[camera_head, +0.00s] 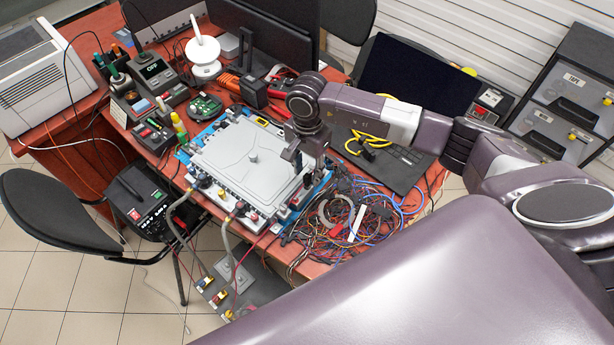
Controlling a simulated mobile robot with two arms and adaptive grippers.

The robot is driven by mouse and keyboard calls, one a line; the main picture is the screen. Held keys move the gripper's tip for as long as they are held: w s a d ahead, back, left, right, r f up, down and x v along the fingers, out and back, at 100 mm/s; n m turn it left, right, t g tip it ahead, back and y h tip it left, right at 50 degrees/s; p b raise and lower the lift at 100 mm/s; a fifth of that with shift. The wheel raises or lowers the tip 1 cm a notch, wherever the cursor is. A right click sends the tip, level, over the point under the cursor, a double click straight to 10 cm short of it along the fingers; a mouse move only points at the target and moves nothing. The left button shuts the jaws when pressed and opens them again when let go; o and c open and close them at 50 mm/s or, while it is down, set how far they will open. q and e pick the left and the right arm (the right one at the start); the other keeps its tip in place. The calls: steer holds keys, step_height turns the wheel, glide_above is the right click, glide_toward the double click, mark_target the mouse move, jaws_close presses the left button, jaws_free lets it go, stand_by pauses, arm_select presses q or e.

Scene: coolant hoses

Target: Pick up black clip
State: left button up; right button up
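My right gripper (298,160) points down at the right edge of the grey flat unit (237,155) on the table. Its fingers are small and dark here, and I cannot tell whether they are open or shut. No clip can be made out clearly. A small black piece (368,153) lies by the yellow cable (352,141), right of the gripper; I cannot tell whether it is the black clip. Dark small parts near the gripper blend with it. My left gripper is not in view.
A tangle of wires (345,215) covers the table's front right. A laptop (418,75) stands open behind my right arm. Soldering gear (150,72) and a white round-based device (203,58) stand at the back left. Hoses (228,245) hang off the front edge. A chair (50,205) stands left.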

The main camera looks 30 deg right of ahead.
steer(key=shift+f+p, duration=0.5)
steer(key=shift+f, duration=1.35)
steer(key=shift+w, duration=0.1)
jaws_close()
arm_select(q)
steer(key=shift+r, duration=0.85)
arm_select(e)
steer(key=shift+r, duration=0.1)
steer(key=shift+w+r, duration=0.25)
steer(key=shift+r, duration=0.3)
step_height(320, 180, up, 18)
steer(key=f+b, duration=0.1)
steer(key=b, duration=0.4)
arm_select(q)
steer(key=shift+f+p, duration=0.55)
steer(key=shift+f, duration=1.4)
arm_select(e)
step_height(320, 180, up, 5)
glide_above(307, 175)
steer(key=shift+f, duration=0.1)
steer(key=shift+a+f, duration=0.1)
